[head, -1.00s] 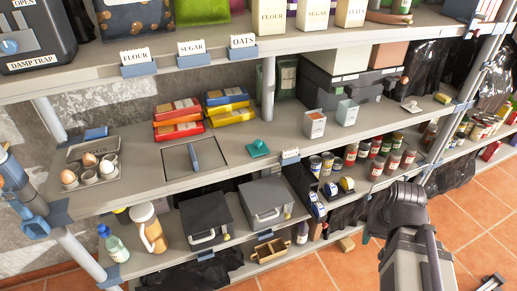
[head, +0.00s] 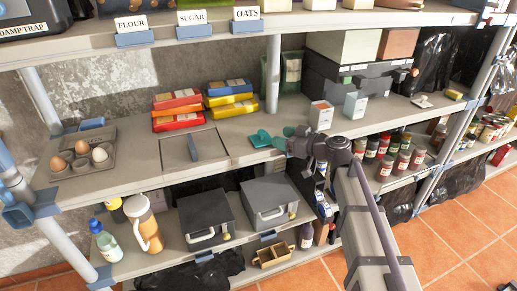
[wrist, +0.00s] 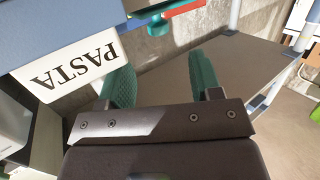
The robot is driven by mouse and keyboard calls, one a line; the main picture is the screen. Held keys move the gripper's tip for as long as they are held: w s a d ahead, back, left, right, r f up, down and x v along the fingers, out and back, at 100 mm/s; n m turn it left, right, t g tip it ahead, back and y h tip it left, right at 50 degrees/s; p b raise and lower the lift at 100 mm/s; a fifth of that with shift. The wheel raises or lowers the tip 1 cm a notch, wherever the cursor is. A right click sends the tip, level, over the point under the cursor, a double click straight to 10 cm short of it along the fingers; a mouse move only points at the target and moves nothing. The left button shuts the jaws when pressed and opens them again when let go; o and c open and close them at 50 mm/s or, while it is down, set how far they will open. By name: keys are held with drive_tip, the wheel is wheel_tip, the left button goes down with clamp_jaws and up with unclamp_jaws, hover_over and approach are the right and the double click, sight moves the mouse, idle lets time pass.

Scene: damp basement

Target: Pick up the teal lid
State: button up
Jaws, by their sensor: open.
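The wrist view shows the gripper (wrist: 160,66) open, with a clear gap between the teal fingers. A small teal shape (wrist: 158,27) beside a red strip shows beyond the fingertips; I cannot tell for sure that it is the lid. Nothing is between the fingers. Whether a finger touches the lid is unclear.
A PASTA label (wrist: 77,67) is close at the left in the wrist view. Red and yellow packets (head: 178,110) lie behind the panel. Two small boxes (head: 321,114) stand behind my gripper. Jars (head: 387,162) stand to the right. The upper shelf (head: 350,22) overhangs.

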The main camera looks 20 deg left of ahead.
sight(262, 131)
drive_tip(key=x, duration=0.4)
drive_tip(key=shift+w+a+f+b, duration=0.1)
drive_tip(key=shift+w+a+b, duration=0.1)
drive_tip(key=shift+b, duration=0.15)
drive_tip(key=x, duration=0.6)
drive_tip(key=shift+s+a+b, duration=0.1)
drive_tip(key=shift+b, duration=0.3)
drive_tip(key=c, duration=1)
